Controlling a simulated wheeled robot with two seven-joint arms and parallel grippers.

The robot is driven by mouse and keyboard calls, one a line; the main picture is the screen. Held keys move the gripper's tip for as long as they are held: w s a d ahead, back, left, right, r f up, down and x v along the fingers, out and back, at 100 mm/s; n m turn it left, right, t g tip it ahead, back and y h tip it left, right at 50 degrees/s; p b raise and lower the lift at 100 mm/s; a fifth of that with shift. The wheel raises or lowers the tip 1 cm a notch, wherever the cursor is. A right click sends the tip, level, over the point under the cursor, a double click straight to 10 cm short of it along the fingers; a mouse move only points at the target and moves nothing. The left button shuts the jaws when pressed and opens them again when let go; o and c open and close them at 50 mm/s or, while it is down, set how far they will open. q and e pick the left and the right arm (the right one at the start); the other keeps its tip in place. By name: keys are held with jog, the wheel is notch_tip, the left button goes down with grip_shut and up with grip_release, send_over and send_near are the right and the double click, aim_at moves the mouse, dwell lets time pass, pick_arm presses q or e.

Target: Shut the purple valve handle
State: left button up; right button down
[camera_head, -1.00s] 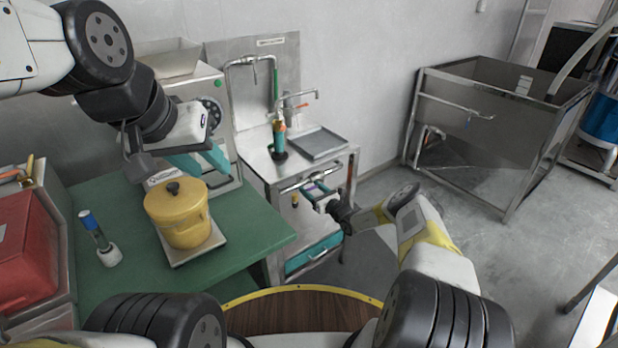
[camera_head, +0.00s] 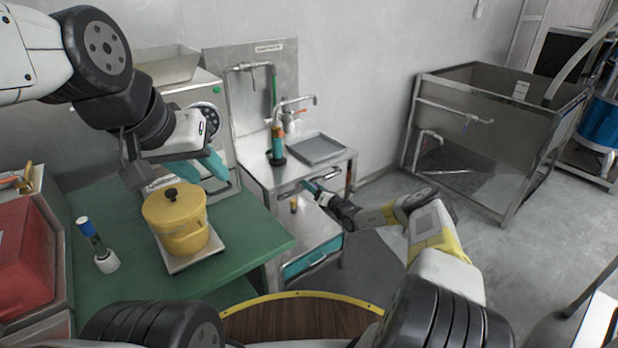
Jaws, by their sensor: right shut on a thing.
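My right gripper (camera_head: 311,187) reaches in from the right to the front of the steel sink stand (camera_head: 262,178), just under its top. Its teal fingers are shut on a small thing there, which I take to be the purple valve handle. The fingers cover it, and no clear purple shows.
A yellow lidded pot (camera_head: 180,222) stands on a plate on the green table (camera_head: 245,243). A blue-topped tool (camera_head: 97,245) and a red box (camera_head: 22,250) are at left. Taps and a grey tray (camera_head: 316,149) are on the stand. A steel basin (camera_head: 495,145) stands at right.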

dwell(0.4)
jog(key=shift+c, duration=2.1)
grip_release()
